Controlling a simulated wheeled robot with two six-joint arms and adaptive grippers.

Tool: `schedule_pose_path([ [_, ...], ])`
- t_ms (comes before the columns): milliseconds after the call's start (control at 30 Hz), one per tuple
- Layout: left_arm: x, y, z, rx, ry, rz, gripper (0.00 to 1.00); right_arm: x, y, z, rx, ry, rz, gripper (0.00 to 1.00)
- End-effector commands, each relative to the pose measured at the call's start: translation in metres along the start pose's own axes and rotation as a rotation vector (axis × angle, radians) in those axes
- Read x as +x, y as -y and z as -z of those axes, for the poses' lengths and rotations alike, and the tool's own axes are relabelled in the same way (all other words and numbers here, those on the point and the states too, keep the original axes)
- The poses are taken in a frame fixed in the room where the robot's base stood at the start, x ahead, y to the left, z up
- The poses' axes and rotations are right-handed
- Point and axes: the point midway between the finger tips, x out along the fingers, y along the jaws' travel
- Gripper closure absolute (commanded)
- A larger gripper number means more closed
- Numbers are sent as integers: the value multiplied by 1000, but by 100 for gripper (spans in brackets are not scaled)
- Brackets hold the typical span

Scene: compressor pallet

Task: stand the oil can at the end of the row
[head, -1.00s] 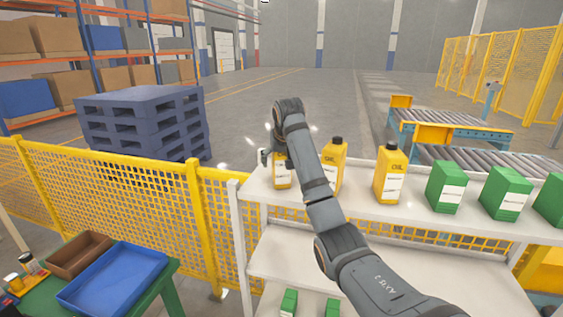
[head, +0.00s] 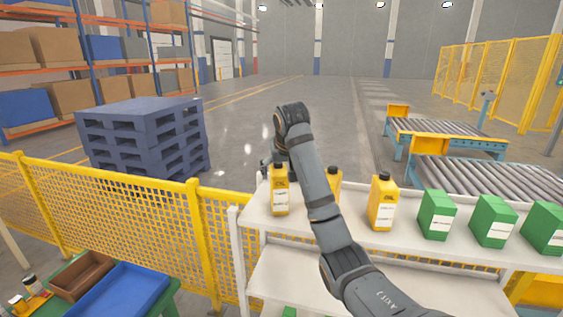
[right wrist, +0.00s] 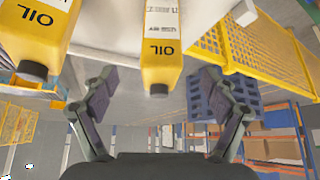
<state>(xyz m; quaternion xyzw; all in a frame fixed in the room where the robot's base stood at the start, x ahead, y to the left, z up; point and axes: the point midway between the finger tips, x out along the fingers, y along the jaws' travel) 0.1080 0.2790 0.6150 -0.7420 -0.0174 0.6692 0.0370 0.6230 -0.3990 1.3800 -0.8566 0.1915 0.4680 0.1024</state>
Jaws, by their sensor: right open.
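A yellow oil can (head: 280,194) with a dark cap and white label stands upright at the left end of the row on the white shelf (head: 410,240). A second yellow can (head: 335,184) is partly hidden behind my right arm, and a third (head: 382,203) stands to its right. My right gripper (head: 266,164) is just behind the left can, mostly hidden by its wrist. In the right wrist view, which is upside down, the gripper (right wrist: 157,85) is open and empty. One can (right wrist: 162,45) shows between its fingers with gaps on both sides; another can (right wrist: 38,38) is at the left.
Several green boxes (head: 437,214) continue the row to the right. A yellow mesh fence (head: 120,215) runs left of the shelf. A green bench with a blue tray (head: 122,290) and a brown tray (head: 82,276) is at lower left. Stacked pallets (head: 145,140) stand behind.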

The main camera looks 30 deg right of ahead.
Motion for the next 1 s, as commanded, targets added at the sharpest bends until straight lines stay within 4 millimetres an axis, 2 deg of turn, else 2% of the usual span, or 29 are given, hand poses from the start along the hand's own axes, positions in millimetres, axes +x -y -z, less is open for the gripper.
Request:
schedule_pose_path([
  [33,-15,1,1,0,0,0,60,-10,0,4,-1,1,-1,14],
  [200,-24,2,2,0,1,0,60,-14,0,1,-1,1,0,14],
  [800,-23,2,0,0,3,0,60,-12,1,-2,-3,1,0,14],
  [867,-23,2,0,0,3,0,60,-4,4,-10,-18,6,-2,14],
  [900,-23,2,0,0,3,0,60,6,7,-21,-37,13,-5,14],
  [967,-23,2,0,0,3,0,60,28,16,-46,-81,26,-7,14],
  [1000,-23,1,0,0,4,0,60,45,21,-70,-120,39,-8,14],
])
